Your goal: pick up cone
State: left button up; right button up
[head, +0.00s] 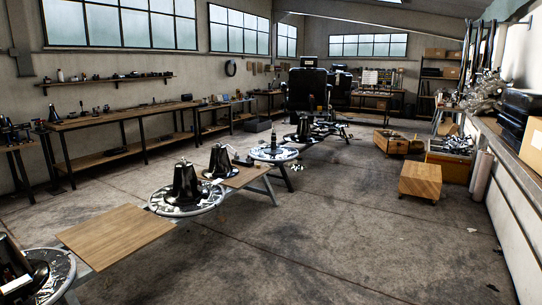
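Several dark, cone-shaped pieces with wide flared bases show in the head view. One cone (185,187) stands upright on a round metallic disc (160,206) left of centre. A second, similar cone (220,161) stands just behind it, on or beside a wooden board. A smaller dark cone-like piece (303,127) is farther back. A small dark cone shape (54,115) also stands on the left workbench. I cannot tell which of these is the task's cone. Neither of my grippers shows in the view.
A bare wooden board (116,235) lies at front left, beside another disc (58,268) holding dark parts. Workbenches (120,116) line the left wall. A barber chair (306,92) stands at the back. A wooden block (420,181) sits at right. The middle floor is clear.

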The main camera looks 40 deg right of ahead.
aim_at(220, 167)
jog(key=i+l+z, duration=0.15)
jog(key=i+z, duration=0.5)
jog(key=i, duration=0.2)
jog(key=i+l+z, duration=0.4)
jog(key=i, duration=0.15)
jog(key=i+l+z, duration=0.1)
jog(key=i+z, duration=0.25)
jog(key=i, duration=0.25)
jog(key=i+z, duration=0.4)
jog(key=i, duration=0.2)
jog(key=i+j+z, duration=0.2)
jog(key=i+z, duration=0.15)
jog(key=i, duration=0.25)
jog(key=i+j+u, duration=0.15)
jog(key=i+u, duration=0.2)
jog(key=i, duration=0.25)
jog(key=i+u, duration=0.3)
jog(key=i, duration=0.25)
jog(key=i+l+u, duration=0.2)
jog(key=i+u, duration=0.15)
jog(key=i, duration=0.2)
jog(key=i+l+u, duration=0.35)
jog(key=i, duration=0.2)
